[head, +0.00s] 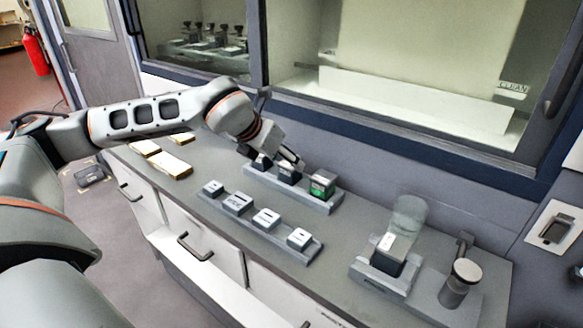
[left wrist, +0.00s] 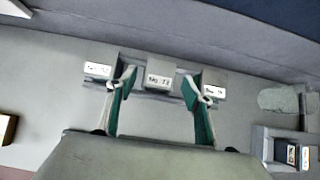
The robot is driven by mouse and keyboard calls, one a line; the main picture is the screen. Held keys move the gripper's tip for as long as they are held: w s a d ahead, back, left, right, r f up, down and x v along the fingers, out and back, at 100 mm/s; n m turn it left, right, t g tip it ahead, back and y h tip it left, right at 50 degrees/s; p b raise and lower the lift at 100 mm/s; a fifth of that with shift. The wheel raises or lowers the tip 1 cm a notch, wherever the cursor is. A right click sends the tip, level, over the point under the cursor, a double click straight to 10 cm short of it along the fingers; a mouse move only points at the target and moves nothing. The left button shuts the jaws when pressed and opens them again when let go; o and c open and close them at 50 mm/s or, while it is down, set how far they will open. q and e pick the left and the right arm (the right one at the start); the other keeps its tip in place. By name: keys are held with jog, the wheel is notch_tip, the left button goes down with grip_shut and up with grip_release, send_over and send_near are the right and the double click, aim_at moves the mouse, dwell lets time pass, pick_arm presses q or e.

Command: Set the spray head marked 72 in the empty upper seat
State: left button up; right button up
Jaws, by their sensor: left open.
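The left block (left wrist: 98,70) and right block (left wrist: 214,91) stand outside the fingers. The labels are too blurred to tell surely which is 72. No empty upper seat is plainly visible. My right gripper is not in view.
A lower rack (head: 260,232) in front carries several pale-topped blocks. To the right, a holder (head: 365,275) bears a dark block (head: 388,255) with a clear cylinder (head: 407,215) behind it, beside a metal cylinder (head: 462,280). Gold-coloured bars (head: 170,166) lie at left.

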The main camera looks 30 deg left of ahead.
aim_at(288, 164)
pick_arm(q)
jog(key=b+x, duration=0.1)
jog(key=x, duration=0.1)
jog(key=shift+w+f, duration=0.2)
jog(key=shift+f, duration=0.1)
jog(key=shift+w, duration=0.1)
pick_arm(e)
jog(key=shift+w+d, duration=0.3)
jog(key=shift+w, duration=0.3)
pick_arm(q)
jog(key=c, duration=1.2)
notch_tip(288, 164, up, 6)
jog(key=p, duration=0.3)
jog(key=shift+d+r, duration=0.1)
jog(key=shift+r, duration=0.1)
jog(key=shift+f, duration=0.2)
jog(key=shift+r+p, duration=1)
jog(key=shift+r, duration=0.6)
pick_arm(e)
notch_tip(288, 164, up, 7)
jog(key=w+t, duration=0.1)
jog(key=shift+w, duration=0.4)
